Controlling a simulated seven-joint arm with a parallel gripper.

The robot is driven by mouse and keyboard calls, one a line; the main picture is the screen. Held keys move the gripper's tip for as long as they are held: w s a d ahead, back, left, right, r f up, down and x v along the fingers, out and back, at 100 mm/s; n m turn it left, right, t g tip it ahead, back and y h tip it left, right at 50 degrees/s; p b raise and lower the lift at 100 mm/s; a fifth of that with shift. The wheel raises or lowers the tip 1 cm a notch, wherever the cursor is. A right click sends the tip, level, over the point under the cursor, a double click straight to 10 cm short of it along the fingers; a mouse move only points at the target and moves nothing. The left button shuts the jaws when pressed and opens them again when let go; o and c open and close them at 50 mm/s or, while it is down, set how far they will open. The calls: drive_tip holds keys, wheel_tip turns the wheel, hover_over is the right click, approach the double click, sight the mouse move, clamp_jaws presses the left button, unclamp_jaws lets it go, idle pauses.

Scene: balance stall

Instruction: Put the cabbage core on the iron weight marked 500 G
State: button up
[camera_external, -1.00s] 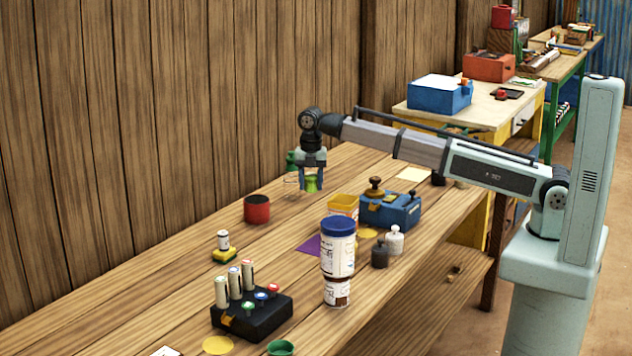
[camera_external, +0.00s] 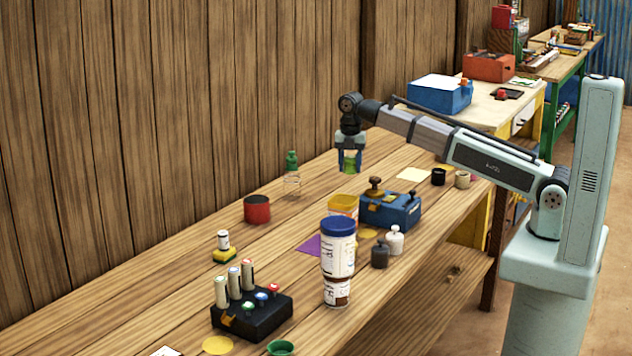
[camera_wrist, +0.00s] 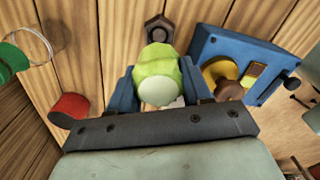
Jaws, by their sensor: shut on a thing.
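The cabbage core (camera_external: 350,164), pale green and rounded, hangs in my gripper (camera_external: 349,170), well above the table. In the wrist view the core (camera_wrist: 160,75) sits between the two blue fingers of my gripper (camera_wrist: 170,92), which are shut on it. Just beyond it in the wrist view is a dark hexagonal piece (camera_wrist: 158,28) with a recessed top, which looks like an iron weight. No 500 G marking is legible. A small dark piece (camera_external: 438,177) stands right of my gripper in the outside view; I cannot tell whether it is the same.
A blue box (camera_external: 402,212) with a brass-knobbed piece, a yellow container (camera_external: 343,203) and a blue-lidded jar (camera_external: 337,250) stand nearer the camera. A clear green-capped bottle (camera_external: 292,183) and red cup (camera_external: 257,209) stand left. Grey (camera_external: 379,257) and white (camera_external: 395,241) weights stand in front.

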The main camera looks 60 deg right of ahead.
sight(350, 157)
drive_tip(key=shift+f, duration=4.5)
drive_tip(key=shift+f, duration=0.15)
drive_tip(key=o, duration=1)
drive_tip(key=shift+o, duration=0.2)
wheel_tip(350, 157, up, 12)
drive_tip(key=shift+r, duration=0.2)
